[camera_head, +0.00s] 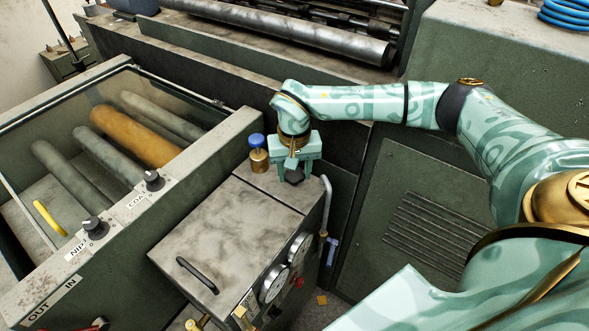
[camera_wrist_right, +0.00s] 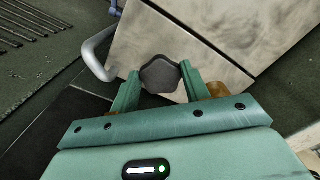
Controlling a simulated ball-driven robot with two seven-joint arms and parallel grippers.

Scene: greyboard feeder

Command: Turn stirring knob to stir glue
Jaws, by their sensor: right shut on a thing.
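The stirring knob (camera_wrist_right: 160,76) is a dark, lobed knob on top of a worn grey metal box (camera_head: 210,245). In the head view the knob (camera_head: 294,178) shows only partly, under my right gripper. My right gripper (camera_head: 294,172) reaches down over the back right part of the box top. In the wrist view its two green fingers (camera_wrist_right: 160,88) stand on either side of the knob, shut on it. My left gripper is not in view. The glue is hidden inside the box.
A brass fitting with a blue cap (camera_head: 257,146) stands just left of my right gripper. A bent grey pipe (camera_head: 326,203) runs close on the right. The box top has a black handle (camera_head: 197,276); gauges (camera_head: 273,285) sit on its front. A roller unit (camera_head: 120,215) with knobs stands left.

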